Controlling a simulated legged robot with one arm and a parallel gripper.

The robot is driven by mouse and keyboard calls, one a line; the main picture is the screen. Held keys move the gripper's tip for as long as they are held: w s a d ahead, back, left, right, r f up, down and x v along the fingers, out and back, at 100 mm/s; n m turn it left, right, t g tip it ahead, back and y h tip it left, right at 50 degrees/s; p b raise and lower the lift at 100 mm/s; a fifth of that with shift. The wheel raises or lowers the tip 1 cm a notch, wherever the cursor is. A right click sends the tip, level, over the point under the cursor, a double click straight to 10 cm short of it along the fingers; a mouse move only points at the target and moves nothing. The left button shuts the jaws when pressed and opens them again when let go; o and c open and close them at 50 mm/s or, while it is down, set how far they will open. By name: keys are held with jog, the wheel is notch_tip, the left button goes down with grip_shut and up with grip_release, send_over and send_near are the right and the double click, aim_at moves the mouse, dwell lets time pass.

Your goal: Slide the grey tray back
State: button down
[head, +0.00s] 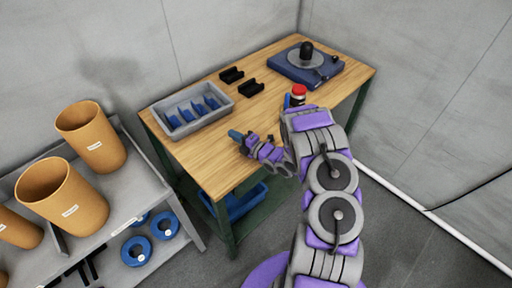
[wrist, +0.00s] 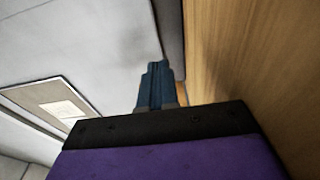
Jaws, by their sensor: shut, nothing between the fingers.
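The grey tray (head: 207,122) lies at the left back part of the wooden table top, near the wall. Several blue pieces stand in it. My gripper (head: 235,134) is over the table, a little in front of and to the right of the tray, with its blue fingers pointing left. A small gap shows between the fingertips and the tray. In the wrist view my gripper (wrist: 156,82) has its fingers together with nothing between them. A dark grey edge beyond the fingers there may be the tray, but I cannot tell.
Two black holders (head: 251,88) sit behind the gripper. A blue turntable-like device (head: 290,72) stands at the far right of the table (head: 215,175). A red-capped bottle (head: 298,94) is beside my arm. A grey shelf (head: 140,195) with orange-brown cups (head: 92,138) stands at left.

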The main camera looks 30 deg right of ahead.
jog(key=v, duration=1)
jog(key=shift+s, duration=0.3)
jog(key=shift+w+d, duration=0.1)
